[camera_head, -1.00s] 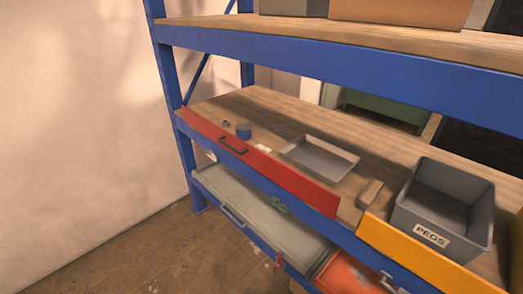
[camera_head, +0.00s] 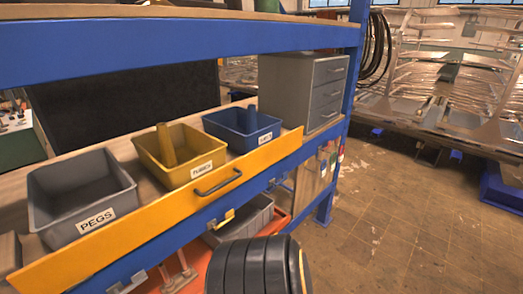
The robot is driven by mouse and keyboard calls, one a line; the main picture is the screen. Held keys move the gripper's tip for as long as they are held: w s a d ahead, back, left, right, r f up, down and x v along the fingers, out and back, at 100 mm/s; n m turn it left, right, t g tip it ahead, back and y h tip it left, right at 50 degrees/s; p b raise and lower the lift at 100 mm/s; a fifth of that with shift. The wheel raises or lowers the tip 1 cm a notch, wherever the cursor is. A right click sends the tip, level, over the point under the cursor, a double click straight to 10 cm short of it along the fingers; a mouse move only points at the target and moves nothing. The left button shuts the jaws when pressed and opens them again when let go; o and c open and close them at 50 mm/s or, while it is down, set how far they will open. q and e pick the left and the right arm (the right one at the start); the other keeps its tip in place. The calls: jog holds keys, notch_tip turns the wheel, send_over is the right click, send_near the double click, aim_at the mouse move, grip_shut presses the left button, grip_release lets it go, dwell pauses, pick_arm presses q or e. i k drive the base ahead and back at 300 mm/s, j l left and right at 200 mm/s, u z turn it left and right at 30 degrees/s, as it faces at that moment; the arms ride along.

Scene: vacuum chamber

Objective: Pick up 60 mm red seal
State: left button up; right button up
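No red seal can be made out in the head view. A black ribbed ring-like object (camera_head: 258,266) shows at the bottom middle, in front of the shelf; I cannot tell what it is or whether it is part of me. Neither of my grippers is visible.
A blue-framed shelf (camera_head: 180,48) holds a grey PEGS bin (camera_head: 84,200), a yellow bin (camera_head: 190,158) and a blue bin (camera_head: 246,130) behind a yellow front panel (camera_head: 150,232). A grey drawer cabinet (camera_head: 305,92) stands at the shelf's right end. Floor at right (camera_head: 400,220) is clear.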

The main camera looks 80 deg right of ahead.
aim_at(341, 158)
jog(key=k+l+z, duration=0.1)
jog(key=z, duration=0.35)
jog(key=l+z, duration=0.1)
jog(key=z, duration=0.35)
jog(key=k+l+z, duration=0.1)
jog(key=z, duration=0.3)
jog(key=l+z, duration=0.25)
jog(key=z, duration=0.2)
jog(key=l+z, duration=0.15)
jog(key=z, duration=0.3)
jog(key=l+z, duration=0.1)
jog(key=l, duration=0.25)
jog(key=i+l+z, duration=0.15)
jog(key=l, duration=0.2)
jog(key=i+l+z, duration=0.1)
jog(key=l, duration=0.25)
jog(key=i+l+z, duration=0.1)
jog(key=l, duration=0.25)
jog(key=i+l+z, duration=0.1)
jog(key=l, duration=0.25)
